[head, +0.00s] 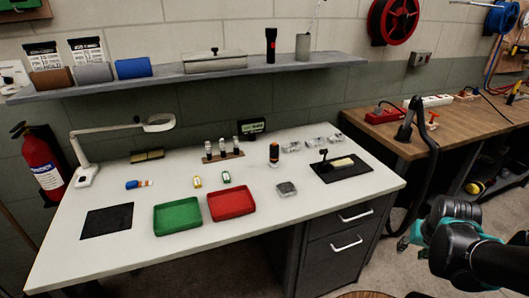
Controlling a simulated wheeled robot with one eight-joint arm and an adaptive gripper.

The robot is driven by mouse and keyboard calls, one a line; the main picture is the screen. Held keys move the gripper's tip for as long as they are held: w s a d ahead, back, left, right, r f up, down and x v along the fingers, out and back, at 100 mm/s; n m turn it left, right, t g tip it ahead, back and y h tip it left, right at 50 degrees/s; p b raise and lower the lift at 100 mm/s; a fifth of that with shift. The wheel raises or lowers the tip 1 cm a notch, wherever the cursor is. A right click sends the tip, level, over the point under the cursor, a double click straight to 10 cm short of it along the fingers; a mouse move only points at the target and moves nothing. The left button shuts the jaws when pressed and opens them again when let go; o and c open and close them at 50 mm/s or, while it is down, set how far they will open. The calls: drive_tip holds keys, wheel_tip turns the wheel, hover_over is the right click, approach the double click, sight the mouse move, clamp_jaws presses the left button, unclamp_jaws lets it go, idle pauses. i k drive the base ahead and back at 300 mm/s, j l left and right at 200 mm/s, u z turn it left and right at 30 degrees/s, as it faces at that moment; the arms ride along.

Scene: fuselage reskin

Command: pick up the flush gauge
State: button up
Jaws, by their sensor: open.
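I cannot tell for sure which item is the flush gauge. A small grey, square-looking item (287,188) lies on the white workbench (330,205), right of the red tray. A black and pale tool (338,164) lies on a dark mat (358,170) at the bench's right end. A small upright orange and black item (274,155) stands behind the grey one. My gripper (408,240), with teal parts, is at the right, beyond the bench's right end and apart from all these items. It is open, its fingers small and partly hidden by my arm.
A green tray (178,229) and a red tray (246,203) lie near the bench's front edge. A magnifier lamp (84,160) stands at the left. A dark hose (433,170) hangs between the bench and the wooden bench (455,120). A shelf (320,60) runs above.

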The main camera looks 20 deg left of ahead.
sight(273, 151)
drive_tip(key=u, duration=1.1)
